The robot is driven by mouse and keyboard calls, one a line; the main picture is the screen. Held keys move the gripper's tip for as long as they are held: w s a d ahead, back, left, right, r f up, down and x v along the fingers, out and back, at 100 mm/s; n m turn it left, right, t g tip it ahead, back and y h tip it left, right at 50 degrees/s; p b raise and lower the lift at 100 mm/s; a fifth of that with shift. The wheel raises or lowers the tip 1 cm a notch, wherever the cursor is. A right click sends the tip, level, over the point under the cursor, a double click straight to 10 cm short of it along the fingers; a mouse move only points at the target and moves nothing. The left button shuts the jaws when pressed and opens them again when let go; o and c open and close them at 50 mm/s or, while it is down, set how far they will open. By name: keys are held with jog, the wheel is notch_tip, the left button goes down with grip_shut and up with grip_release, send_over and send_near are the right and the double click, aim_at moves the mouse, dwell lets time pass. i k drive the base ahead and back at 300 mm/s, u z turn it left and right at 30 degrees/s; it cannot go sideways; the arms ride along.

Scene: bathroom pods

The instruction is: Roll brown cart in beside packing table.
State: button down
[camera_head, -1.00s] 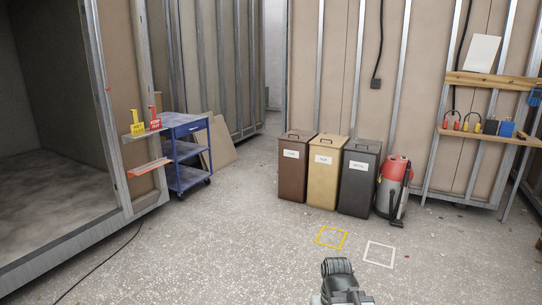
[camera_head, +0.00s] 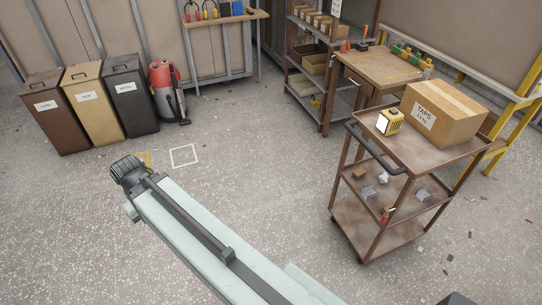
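The brown cart (camera_head: 352,222) stands on the right, with three shelves and a dark push handle (camera_head: 376,151) on its left end. A cardboard box labelled TAPS (camera_head: 440,115) and a yellow work lamp (camera_head: 390,122) sit on its top shelf. Small loose items lie on its middle shelf. The packing table (camera_head: 378,66) is brown and stands just behind the cart, with a gap of floor between them. My gripper (camera_head: 127,172) is at the end of my extended arm, left of the cart and well apart from it. Its fingers are not clear enough to judge.
Brown, tan and dark bins (camera_head: 128,95) and a red-grey vacuum (camera_head: 167,92) stand at the back left. White and yellow floor markings (camera_head: 184,155) lie before them. A shelf rack (camera_head: 305,75) is left of the table. A yellow frame (camera_head: 505,135) stands right. The middle floor is open.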

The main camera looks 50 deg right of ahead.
aim_at(409, 160)
jog(key=z, duration=0.8)
jog(key=k, duration=1.3)
jog(key=z, duration=0.9)
jog(key=i, duration=1.1)
jog(key=z, duration=0.7)
